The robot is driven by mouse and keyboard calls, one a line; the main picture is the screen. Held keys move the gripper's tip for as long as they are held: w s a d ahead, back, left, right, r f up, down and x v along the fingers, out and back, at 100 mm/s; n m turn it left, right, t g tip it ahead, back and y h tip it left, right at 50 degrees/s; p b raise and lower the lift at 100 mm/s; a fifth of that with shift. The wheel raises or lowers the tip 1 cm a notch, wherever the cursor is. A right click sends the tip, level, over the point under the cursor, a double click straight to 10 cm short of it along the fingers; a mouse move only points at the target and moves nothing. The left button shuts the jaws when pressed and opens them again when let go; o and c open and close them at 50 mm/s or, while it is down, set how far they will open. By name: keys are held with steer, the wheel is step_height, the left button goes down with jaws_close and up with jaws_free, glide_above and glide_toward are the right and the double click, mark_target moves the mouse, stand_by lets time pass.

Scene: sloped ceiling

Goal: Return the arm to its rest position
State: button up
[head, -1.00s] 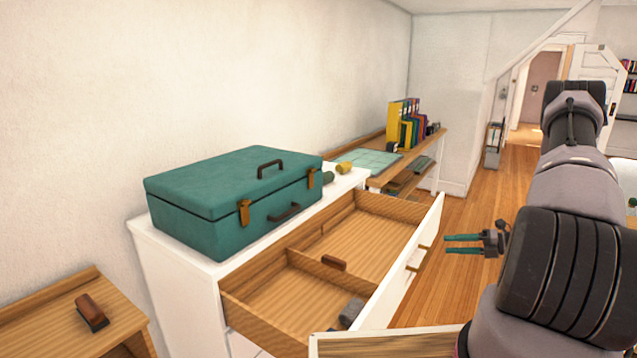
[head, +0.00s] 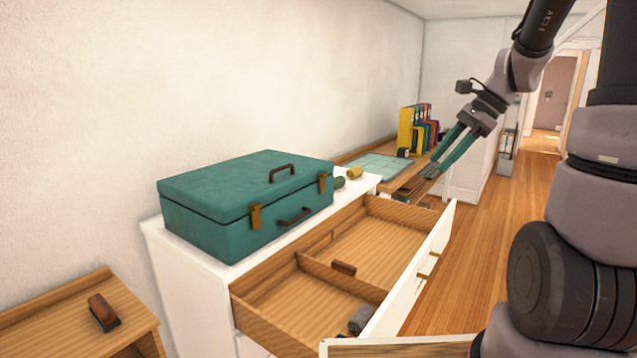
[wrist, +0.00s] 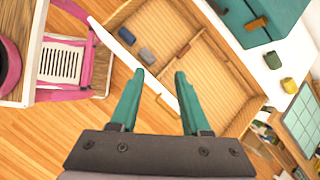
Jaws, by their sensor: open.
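My gripper (head: 445,155) is in the air above and beyond the right end of the open drawer (head: 436,262). Its two green fingers point down and to the left in the head view. In the wrist view my gripper (wrist: 158,80) has its fingers apart with nothing between them. The drawer (wrist: 213,85) lies below it in that view, with its white front edge near the fingertips. My arm fills the right side of the head view.
A teal case (head: 245,205) sits on the white dresser (head: 185,275) beside the open drawer. The drawer holds a brown block (head: 344,268) and a grey one (head: 361,319). A desk with binders (head: 405,130) stands behind. A pink chair (wrist: 65,60) shows in the wrist view.

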steer(key=s+a+r+n+t+h, duration=0.3)
steer(key=s+r+n+t+h, duration=0.1)
steer(key=s+r+n, duration=0.6)
steer(key=s+n+t, duration=0.1)
steer(key=s+n, duration=0.1)
steer(key=s, duration=0.2)
steer(key=shift+s+a+r+n+t, duration=0.15)
steer(key=shift+a+r+n+t, duration=0.1)
steer(key=shift+n+t, duration=0.15)
